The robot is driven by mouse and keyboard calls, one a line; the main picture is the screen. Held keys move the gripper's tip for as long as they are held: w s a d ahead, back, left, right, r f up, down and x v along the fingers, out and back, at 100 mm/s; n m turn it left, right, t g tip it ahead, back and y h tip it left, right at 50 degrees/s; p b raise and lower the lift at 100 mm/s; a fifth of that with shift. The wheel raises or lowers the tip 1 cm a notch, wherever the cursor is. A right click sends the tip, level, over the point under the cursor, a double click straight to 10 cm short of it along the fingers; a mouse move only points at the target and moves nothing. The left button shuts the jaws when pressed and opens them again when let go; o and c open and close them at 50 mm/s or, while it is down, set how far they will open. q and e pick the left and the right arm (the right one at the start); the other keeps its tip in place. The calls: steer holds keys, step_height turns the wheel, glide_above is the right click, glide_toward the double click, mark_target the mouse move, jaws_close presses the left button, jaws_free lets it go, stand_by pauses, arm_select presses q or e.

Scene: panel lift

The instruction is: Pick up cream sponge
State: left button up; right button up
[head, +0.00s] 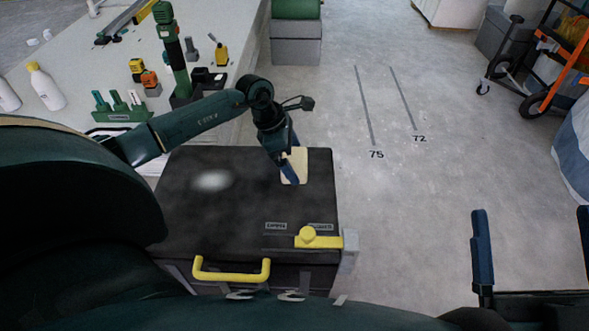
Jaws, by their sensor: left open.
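The cream sponge (301,165) is a pale, flat rectangular block near the right edge of the dark box lid (215,215). My left gripper (290,170) is over the sponge, with its fingers open and pointing down at it. The fingers cover part of the sponge's left side. I cannot tell whether they touch it.
The box has a yellow handle (231,272) and a yellow latch (318,240) at its front. A bench (75,75) with bottles, a green rack (122,108) and tools stands at left. A hand truck (540,70) is at the far right. The floor (420,190) right of the box is clear.

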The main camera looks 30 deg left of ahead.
mark_target(294, 159)
arm_select(q)
steer(key=shift+w+d+f, duration=0.15)
steer(key=shift+d+f, duration=0.05)
steer(key=shift+f, duration=0.4)
arm_select(e)
steer(key=shift+r+n+y, duration=0.3)
steer(key=shift+r, duration=0.15)
arm_select(q)
steer(key=shift+c, duration=0.4)
steer(key=c, duration=0.7)
steer(key=shift+r, duration=0.35)
step_height(294, 159, up, 9)
steer(key=p, duration=0.4)
steer(key=shift+r, duration=0.2)
arm_select(e)
steer(key=f+m+h, duration=0.1)
steer(key=f, duration=0.1)
steer(key=s+f+m+g+h, duration=0.1)
steer(key=f+m+h, duration=0.1)
steer(key=shift+s+a+f+g, duration=0.1)
steer(key=shift+a+f+g, duration=0.1)
steer(key=shift+f+g, duration=0.15)
